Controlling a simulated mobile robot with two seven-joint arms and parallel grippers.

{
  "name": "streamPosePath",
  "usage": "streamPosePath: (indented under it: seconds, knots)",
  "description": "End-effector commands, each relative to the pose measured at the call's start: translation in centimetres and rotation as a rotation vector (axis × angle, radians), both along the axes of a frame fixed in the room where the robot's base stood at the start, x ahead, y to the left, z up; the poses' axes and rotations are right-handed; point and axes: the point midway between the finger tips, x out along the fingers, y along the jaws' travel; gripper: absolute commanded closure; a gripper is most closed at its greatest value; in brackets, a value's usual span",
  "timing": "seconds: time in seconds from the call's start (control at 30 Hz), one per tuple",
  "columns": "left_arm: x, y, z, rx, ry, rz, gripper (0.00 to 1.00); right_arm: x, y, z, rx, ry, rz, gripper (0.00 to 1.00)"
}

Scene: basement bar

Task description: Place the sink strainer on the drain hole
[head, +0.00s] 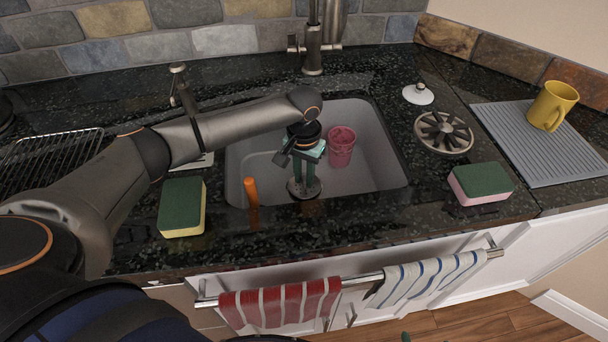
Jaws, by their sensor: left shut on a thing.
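The sink strainer (296,192), a small round metallic disc, is at the tips of my left gripper (304,184). My left arm reaches in from the left over the sink (260,142), and this gripper points down into the basin, shut on the strainer. The strainer is low, close to the basin floor near the front middle. I cannot tell whether it touches the floor. The drain hole is not visible apart from the strainer; it may be hidden under it. My right gripper is not in view.
In the sink, a pink cup (341,146) stands right of the gripper and an orange stick-like object (251,192) is at left. Sponges (182,207) (481,183) flank the basin. A faucet (312,48) stands behind. A spoked round object (444,132) and yellow mug (551,106) are at right.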

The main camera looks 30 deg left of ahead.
Motion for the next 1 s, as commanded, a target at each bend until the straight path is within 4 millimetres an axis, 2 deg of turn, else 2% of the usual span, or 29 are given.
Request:
streamPosePath:
  seconds: [0.13, 0.17, 0.4, 0.73, 0.87, 1.0]
  knots:
    - [0.0, 0.0, -0.2, -0.001, 0.001, 0.001, 1.0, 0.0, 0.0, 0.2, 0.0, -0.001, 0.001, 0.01]
    - [0.0, 0.0, -0.2, 0.0, 0.0, 0.001, 0.73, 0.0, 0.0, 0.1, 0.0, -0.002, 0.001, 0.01]
    - [0.0, 0.0, -0.2, 0.0, 0.0, 0.001, 0.46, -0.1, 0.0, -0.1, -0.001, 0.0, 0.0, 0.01]
    - [0.0, 0.0, 0.4, 0.0, -0.002, 0.0, 0.46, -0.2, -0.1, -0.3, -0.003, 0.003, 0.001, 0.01]
    - [0.1, 0.0, 2.3, -0.001, -0.003, 0.0, 0.46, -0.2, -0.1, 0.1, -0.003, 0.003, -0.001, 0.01]
    - [0.1, 0.0, 5.4, -0.002, -0.003, 0.001, 0.46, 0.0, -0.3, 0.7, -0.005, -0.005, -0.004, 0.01]
